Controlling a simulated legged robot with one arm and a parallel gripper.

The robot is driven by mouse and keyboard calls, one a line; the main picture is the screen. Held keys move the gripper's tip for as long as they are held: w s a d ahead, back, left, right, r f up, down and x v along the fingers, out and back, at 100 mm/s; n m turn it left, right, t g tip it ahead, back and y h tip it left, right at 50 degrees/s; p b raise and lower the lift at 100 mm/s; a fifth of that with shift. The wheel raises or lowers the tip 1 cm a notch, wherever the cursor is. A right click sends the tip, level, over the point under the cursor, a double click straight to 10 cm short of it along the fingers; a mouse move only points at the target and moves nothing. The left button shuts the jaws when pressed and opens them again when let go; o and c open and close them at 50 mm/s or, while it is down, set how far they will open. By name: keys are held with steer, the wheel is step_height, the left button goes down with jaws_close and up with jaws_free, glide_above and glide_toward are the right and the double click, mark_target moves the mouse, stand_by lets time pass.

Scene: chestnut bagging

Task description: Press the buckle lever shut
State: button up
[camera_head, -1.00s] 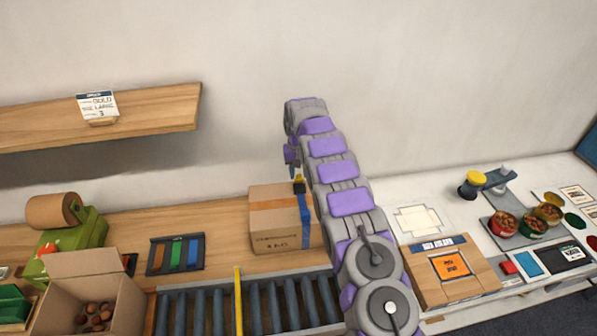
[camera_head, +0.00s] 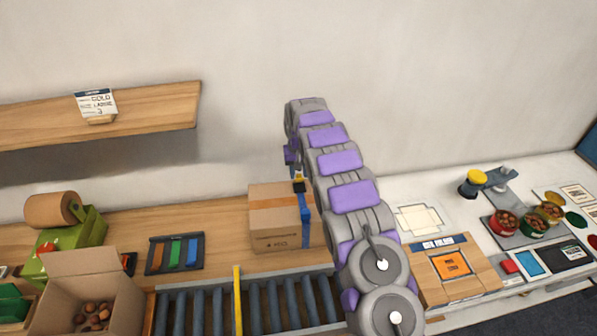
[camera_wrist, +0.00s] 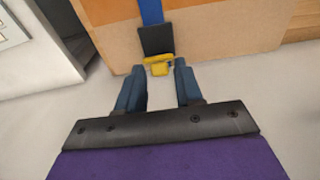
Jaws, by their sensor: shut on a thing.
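A closed cardboard box (camera_head: 272,220) stands on the wooden bench with a blue strap (camera_head: 305,222) around its right part. The strap also shows in the wrist view (camera_wrist: 150,11), running to a black buckle (camera_wrist: 156,40). A yellow lever (camera_wrist: 158,66) sticks out from the buckle's near end. In the head view, the buckle (camera_head: 298,185) is small at the box's top edge, just below my gripper, and the lever's exact angle is unclear.
A roller conveyor (camera_head: 205,306) runs in front of the box. A rack of coloured straps (camera_head: 175,253) lies to its left, near an open carton (camera_head: 75,308) of chestnuts. A white bench (camera_head: 450,205) with bowls stands at right. The wall is close behind.

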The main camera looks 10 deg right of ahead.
steer(key=shift+s+f+t+b, duration=0.2)
steer(key=shift+s+t+b, duration=0.5)
steer(key=shift+t, duration=0.3)
steer(key=shift+s+a+f+t+b, duration=0.1)
steer(key=shift+s+f+t+b, duration=0.3)
steer(key=shift+t, duration=0.4)
steer(key=shift+s+f+t+b, duration=0.1)
steer(key=shift+s+t+b, duration=0.1)
steer(key=shift+s+t, duration=0.45)
steer(key=shift+s+f+t+b, duration=0.25)
steer(key=shift+f+t, duration=0.2)
steer(key=shift+t, duration=0.6)
steer(key=shift+s+f+t+b, duration=0.15)
steer(key=shift+f+t+b, duration=0.15)
steer(key=shift+t, duration=0.4)
steer(key=shift+s+f+t+b, duration=0.2)
steer(key=shift+t+b, duration=0.1)
steer(key=shift+t, duration=0.4)
steer(key=o, duration=0.8)
steer(key=shift+r, duration=0.15)
